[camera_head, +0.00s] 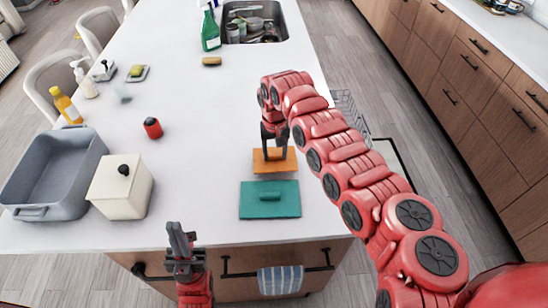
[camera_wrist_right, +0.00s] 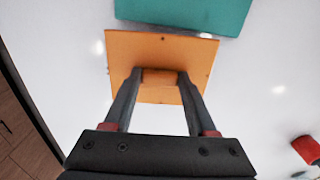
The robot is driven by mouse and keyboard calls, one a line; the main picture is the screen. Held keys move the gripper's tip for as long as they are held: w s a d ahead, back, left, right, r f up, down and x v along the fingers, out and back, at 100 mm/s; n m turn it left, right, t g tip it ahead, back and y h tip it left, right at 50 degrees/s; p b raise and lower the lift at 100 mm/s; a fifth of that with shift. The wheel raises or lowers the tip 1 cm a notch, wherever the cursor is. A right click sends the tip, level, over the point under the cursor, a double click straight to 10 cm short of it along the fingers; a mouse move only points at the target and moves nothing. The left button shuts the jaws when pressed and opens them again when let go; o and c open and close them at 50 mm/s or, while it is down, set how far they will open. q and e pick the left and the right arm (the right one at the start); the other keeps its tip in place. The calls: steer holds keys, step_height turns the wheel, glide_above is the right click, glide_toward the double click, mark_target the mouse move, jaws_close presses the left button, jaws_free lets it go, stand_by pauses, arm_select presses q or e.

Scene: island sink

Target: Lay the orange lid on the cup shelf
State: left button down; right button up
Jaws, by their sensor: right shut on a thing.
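The orange lid (camera_head: 260,166) is a flat square plate with a raised handle, at the near right part of the white island top. My right gripper (camera_head: 275,153) reaches down over it and is shut on its handle. In the right wrist view the orange lid (camera_wrist_right: 125,48) lies across the fingertips of the right gripper (camera_wrist_right: 160,78). I cannot tell whether it touches the counter or hangs just above. My left gripper (camera_head: 181,240) is empty at the near counter edge; its finger gap is unclear. I cannot clearly make out the cup shelf.
A teal lid (camera_head: 255,205) lies just nearer than the orange one; it also shows in the right wrist view (camera_wrist_right: 190,12). A grey tub (camera_head: 45,190) and cream box (camera_head: 125,190) stand at left. A wire rack (camera_head: 347,103) shows beyond the right edge, partly behind my arm.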

mark_target(274, 154)
steer(key=f, duration=0.1)
steer(key=f+p, duration=0.1)
steer(key=f, duration=0.1)
steer(key=shift+w+a+p, duration=0.15)
steer(key=shift+a+p, duration=0.1)
steer(key=shift+p, duration=0.1)
steer(key=shift+d+f, duration=0.1)
steer(key=shift+f, duration=0.1)
steer(key=shift+f, duration=0.2)
steer(key=o, duration=1.3)
steer(key=shift+o, duration=0.2)
steer(key=shift+r, duration=0.15)
